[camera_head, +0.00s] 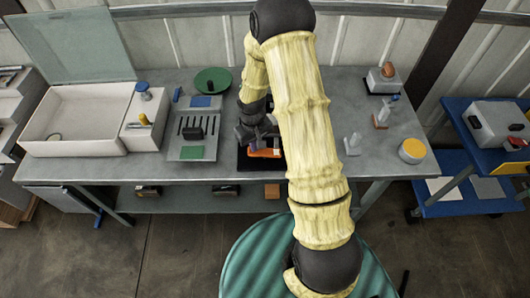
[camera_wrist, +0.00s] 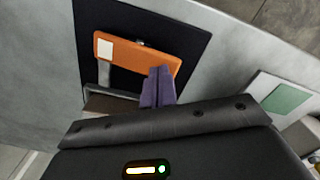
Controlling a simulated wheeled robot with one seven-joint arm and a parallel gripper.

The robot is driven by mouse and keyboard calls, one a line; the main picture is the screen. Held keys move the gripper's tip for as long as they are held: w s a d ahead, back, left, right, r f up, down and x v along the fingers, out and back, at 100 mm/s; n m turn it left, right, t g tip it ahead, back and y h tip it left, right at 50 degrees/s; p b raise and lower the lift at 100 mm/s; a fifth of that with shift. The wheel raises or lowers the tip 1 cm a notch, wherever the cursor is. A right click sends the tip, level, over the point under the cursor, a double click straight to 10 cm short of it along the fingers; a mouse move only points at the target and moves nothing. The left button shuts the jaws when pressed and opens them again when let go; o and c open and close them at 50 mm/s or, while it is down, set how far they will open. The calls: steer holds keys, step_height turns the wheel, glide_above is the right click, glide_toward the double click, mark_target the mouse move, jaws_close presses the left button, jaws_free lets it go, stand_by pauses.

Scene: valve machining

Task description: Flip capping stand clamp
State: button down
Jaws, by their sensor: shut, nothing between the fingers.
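The likely capping stand clamp is an orange bar (camera_head: 264,153) on a black mat (camera_head: 245,162), on the grey bench left of my arm. In the wrist view the orange bar (camera_wrist: 135,52) carries a white square patch at one end and lies over a grey upright piece (camera_wrist: 104,75). My gripper (camera_wrist: 158,72) has its purple fingers together with nothing between them. The fingertips overlap the near right end of the orange bar in the picture; I cannot tell whether they touch it. In the head view my gripper (camera_head: 256,141) is just above the bar, partly hidden by my arm.
A white bin (camera_head: 70,148) is at far left.

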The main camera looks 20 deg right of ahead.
steer(key=shift+f+b, duration=0.4)
steer(key=shift+f, duration=0.3)
stand_by(0.3)
steer(key=shift+r+p, duration=2.7)
steer(key=shift+r, duration=0.9)
steer(key=shift+r, duration=0.3)
steer(key=s+r+m+t, duration=0.2)
steer(key=s+r, duration=1.2)
steer(key=r, duration=0.3)
steer(key=shift+s+a+r+t, duration=0.15)
steer(key=shift+s+r+t, duration=0.05)
steer(key=shift+r+t, duration=0.15)
